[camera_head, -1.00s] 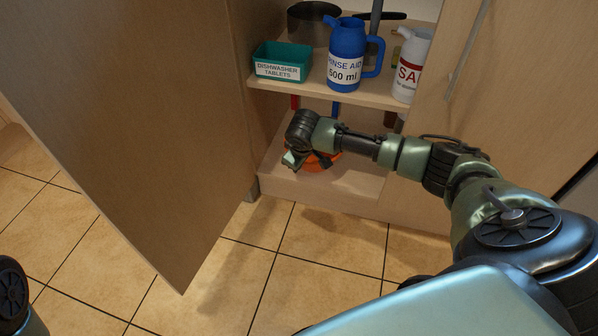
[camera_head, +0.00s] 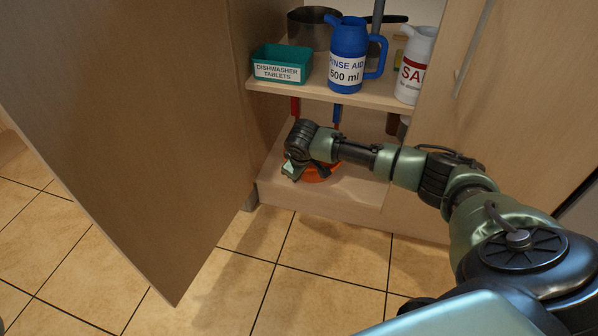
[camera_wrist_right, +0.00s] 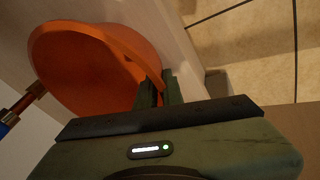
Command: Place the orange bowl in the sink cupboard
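The orange bowl (camera_head: 318,174) is inside the open sink cupboard, over the bottom board (camera_head: 345,189). My right gripper (camera_head: 292,172) is at its left side and, with the forearm, hides much of it. In the right wrist view the bowl (camera_wrist_right: 95,65) is tilted in the picture, its rim running to the fingers. My right gripper (camera_wrist_right: 158,90) is closed on the bowl's wall near the rim. I cannot tell whether the bowl's base touches the board. My left gripper is not in view.
The open door (camera_head: 140,130) stands to the left. A shelf (camera_head: 310,90) above the bowl holds a teal tablets box (camera_head: 281,64), a blue rinse aid jug (camera_head: 346,60), a white salt jug (camera_head: 414,65) and a pot (camera_head: 313,28). Tools with red and blue handles stand behind the bowl.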

